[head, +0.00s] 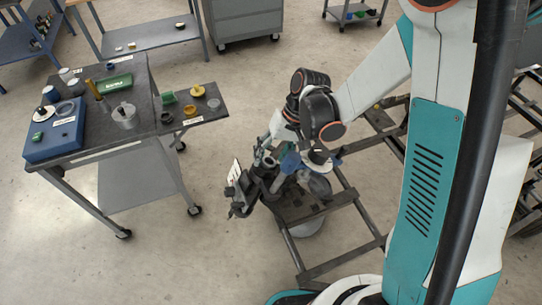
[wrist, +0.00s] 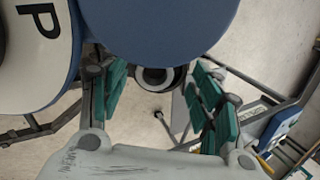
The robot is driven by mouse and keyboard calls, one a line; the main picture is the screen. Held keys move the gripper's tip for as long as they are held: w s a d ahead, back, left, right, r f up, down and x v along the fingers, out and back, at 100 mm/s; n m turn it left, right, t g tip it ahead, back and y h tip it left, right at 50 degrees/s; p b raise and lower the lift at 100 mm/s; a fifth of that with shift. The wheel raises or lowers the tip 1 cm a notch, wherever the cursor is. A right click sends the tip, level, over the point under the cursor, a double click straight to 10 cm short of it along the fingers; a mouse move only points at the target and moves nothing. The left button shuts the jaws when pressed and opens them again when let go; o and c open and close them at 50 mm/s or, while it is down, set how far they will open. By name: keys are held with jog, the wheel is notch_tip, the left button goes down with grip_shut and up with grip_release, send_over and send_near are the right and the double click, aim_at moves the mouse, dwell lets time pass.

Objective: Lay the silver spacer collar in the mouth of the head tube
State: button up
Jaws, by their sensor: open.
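My gripper (wrist: 158,85) is open in the wrist view, with green pads on either side of a gap. Between and beyond the pads is a dark round tube mouth (wrist: 137,76) with a paler ring inside and a dark centre. I take it for the head tube, but cannot tell whether the pale ring is the silver spacer collar or the tube's own wall. No pad visibly touches it. A large blue rounded part (wrist: 170,25) hides the area above. In the head view, the head tube area (head: 266,163) is small and cluttered beneath my wrist.
Dark frame rails (head: 340,265) lie below my arm. Floor between is clear.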

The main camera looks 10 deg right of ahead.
jog(key=v, duration=1.1)
jog(key=shift+r, duration=0.3)
jog(key=shift+d+r, duration=0.1)
jog(key=shift+d, duration=0.05)
jog(key=s+d+r+t+h, duration=0.4)
jog(key=s+d+r+t, duration=0.4)
jog(key=s, duration=0.5)
notch_tip(320, 180, up, 3)
jog(key=shift+s+d+f+m, duration=0.2)
jog(key=shift+s+d+m, duration=0.1)
jog(key=shift+d, duration=0.95)
